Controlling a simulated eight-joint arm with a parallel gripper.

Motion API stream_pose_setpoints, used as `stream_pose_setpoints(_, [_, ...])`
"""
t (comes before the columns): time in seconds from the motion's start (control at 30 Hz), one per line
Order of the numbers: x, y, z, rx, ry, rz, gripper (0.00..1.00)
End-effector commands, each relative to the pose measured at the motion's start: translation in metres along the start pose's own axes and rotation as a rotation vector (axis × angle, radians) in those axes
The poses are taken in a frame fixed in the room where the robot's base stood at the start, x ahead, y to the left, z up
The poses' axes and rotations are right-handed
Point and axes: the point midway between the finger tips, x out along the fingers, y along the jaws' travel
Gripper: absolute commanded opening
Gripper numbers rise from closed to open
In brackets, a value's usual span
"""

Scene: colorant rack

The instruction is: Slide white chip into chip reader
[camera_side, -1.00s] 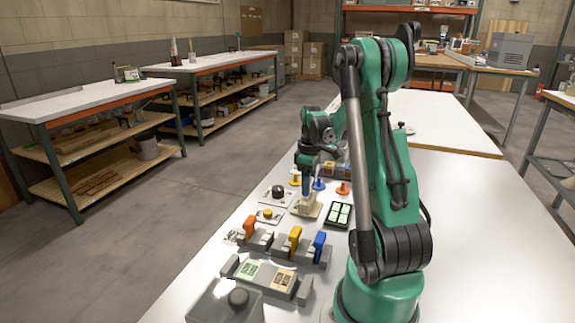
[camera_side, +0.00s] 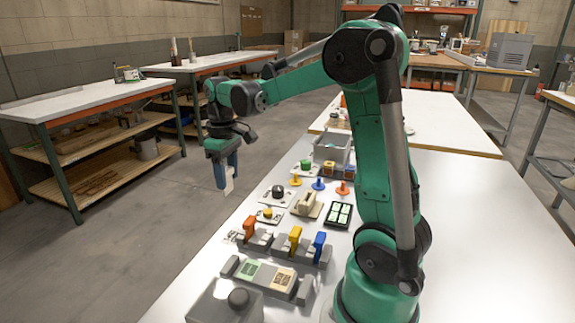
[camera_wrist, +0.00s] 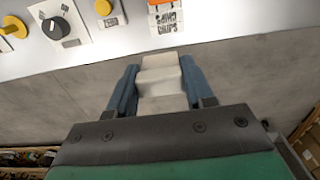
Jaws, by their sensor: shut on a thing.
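In the side view my gripper (camera_side: 222,177) hangs at the far left of the arm, beyond the table's left edge, pointing down. Its blue fingers are shut on the white chip (camera_side: 228,186). In the wrist view the chip (camera_wrist: 161,78) is a pale stepped block between both blue fingers (camera_wrist: 160,92), with bare floor behind it. I cannot tell for sure which device is the chip reader. A grey unit with green and tan panels (camera_side: 289,292) lies near the table's front. A beige block (camera_side: 307,207) with an upright piece stands farther back.
Orange, yellow and blue levers (camera_side: 295,238) stand on grey bases. A black dial (camera_side: 278,191), a yellow button (camera_side: 267,213), colored pegs (camera_side: 318,184) and a grey bin (camera_side: 331,149) stand on the white table. A grey box with a dark knob (camera_side: 238,297) is at the front. Table space at right is bare.

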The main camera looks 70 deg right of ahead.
Motion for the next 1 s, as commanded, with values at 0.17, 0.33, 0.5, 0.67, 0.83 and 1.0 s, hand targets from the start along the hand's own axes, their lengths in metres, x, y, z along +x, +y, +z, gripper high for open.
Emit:
stream_pose_setpoints(0.17, [-0.029, -0.086, -0.023, -0.013, 0.000, 0.000, 0.00])
stream_pose_setpoints(0.33, [-0.045, -0.135, -0.025, -0.006, 0.000, 0.000, 0.00])
stream_pose_setpoints(0.5, [-0.050, -0.145, -0.024, 0.004, 0.000, 0.000, 0.00])
stream_pose_setpoints(0.67, [-0.044, -0.102, -0.022, 0.017, 0.000, 0.000, 0.00])
stream_pose_setpoints(0.83, [-0.032, -0.017, -0.001, 0.022, 0.000, 0.000, 0.00])
stream_pose_setpoints(1.0, [-0.019, 0.061, 0.044, 0.021, 0.000, 0.000, 0.00])
